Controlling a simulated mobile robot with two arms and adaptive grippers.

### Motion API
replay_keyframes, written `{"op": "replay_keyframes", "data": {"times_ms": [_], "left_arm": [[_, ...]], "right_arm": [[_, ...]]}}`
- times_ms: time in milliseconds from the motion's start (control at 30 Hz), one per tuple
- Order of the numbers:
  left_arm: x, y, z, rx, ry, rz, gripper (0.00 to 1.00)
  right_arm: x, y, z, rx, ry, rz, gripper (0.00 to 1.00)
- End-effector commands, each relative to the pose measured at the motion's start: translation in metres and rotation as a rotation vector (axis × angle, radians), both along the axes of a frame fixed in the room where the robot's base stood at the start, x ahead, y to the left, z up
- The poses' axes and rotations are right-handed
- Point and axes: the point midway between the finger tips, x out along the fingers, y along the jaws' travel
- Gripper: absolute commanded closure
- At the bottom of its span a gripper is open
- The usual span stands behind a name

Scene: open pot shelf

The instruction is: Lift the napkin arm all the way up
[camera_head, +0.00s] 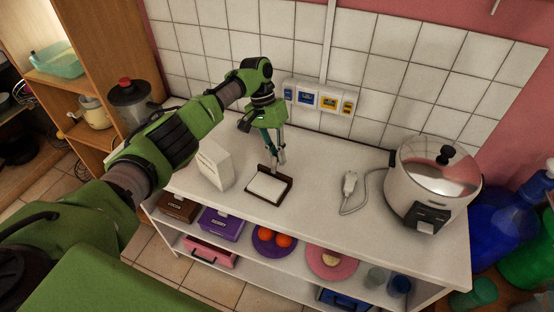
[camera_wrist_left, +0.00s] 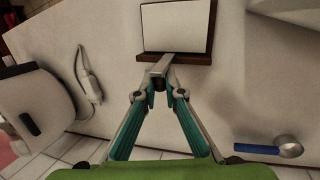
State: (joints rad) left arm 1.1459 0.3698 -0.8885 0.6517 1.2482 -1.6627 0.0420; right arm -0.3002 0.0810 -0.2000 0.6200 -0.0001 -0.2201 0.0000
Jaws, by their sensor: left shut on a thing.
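The napkin holder is a dark brown tray (camera_head: 285,197) with a stack of white napkins (camera_head: 267,188) in it, on the white counter; its brown edge (camera_wrist_left: 200,59) and the napkins (camera_wrist_left: 176,27) also show in the wrist view. My left gripper (camera_head: 277,160) is over the holder's back edge, pointing down. In the wrist view its teal-sided fingers (camera_wrist_left: 160,88) are closed together on the slim napkin arm (camera_wrist_left: 161,67) at the tray's edge. The fingers cover part of the arm, and its exact tilt is hard to tell. My right gripper is not in view.
A white box (camera_head: 214,164) stands just left of the holder. A plug with cord (camera_head: 349,184) and a rice cooker (camera_head: 432,185) stand to the right. A tiled wall with sockets (camera_head: 318,97) is behind. The counter in front of the cooker and holder is clear.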

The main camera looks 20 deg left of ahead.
Motion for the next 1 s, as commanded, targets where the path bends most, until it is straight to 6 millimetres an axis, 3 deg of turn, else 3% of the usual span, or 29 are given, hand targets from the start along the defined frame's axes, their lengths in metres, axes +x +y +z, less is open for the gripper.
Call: {"op": "replay_keyframes", "data": {"times_ms": [533,567,600,1000], "left_arm": [[-0.0018,0.0007,-0.0042,0.006,0.018,0.0,1.0],[-0.0019,0.0007,-0.0042,0.006,0.018,0.0,0.83],[-0.0017,0.0008,-0.0042,0.006,0.018,0.0,0.73],[0.001,0.0014,0.002,0.003,0.012,0.001,0.73]], "right_arm": [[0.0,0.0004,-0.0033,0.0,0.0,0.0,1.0],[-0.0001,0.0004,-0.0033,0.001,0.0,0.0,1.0],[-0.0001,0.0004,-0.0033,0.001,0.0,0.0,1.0],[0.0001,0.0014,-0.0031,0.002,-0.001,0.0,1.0]]}}
